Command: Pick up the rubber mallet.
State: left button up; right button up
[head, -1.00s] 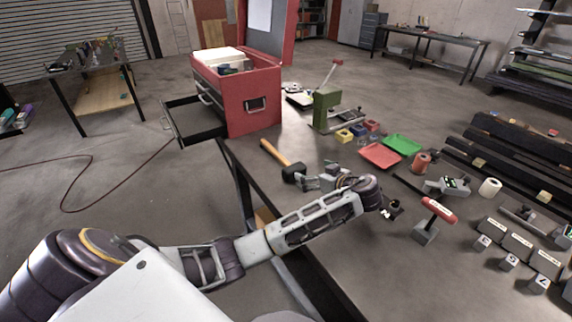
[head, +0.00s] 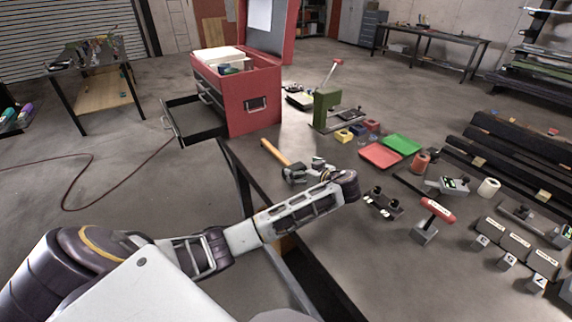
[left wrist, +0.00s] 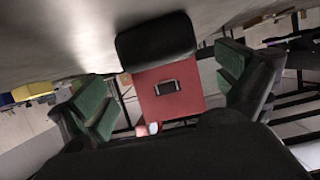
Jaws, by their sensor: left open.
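The rubber mallet lies on the workbench, its wooden handle (head: 274,151) pointing away toward the red toolbox. Its black head is mostly hidden behind my left gripper (head: 303,173) in the head view. My left gripper is open, right at the mallet's head. In the left wrist view the black mallet head (left wrist: 155,42) shows upper centre, ahead of and between the two green-padded fingers (left wrist: 166,82). I cannot tell whether the pads touch it. The handle cannot be made out in that view. My right gripper is not in view.
The red toolbox (head: 257,108) with an open drawer stands at the bench's far left. A green press (head: 326,108), a red tray (head: 380,156) and a green tray (head: 402,144) lie beyond the mallet.

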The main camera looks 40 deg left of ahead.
aim_at(295, 167)
pick_arm(q)
jog(key=shift+p+x, duration=0.65)
jog(key=shift+x, duration=1.9)
jog(key=shift+s+f, duration=0.1)
jog(key=shift+f, duration=0.05)
jog(key=c, duration=1.2)
jog(key=shift+r, duration=0.2)
jog(key=shift+r+b, duration=0.65)
jog(key=shift+r, duration=4.25)
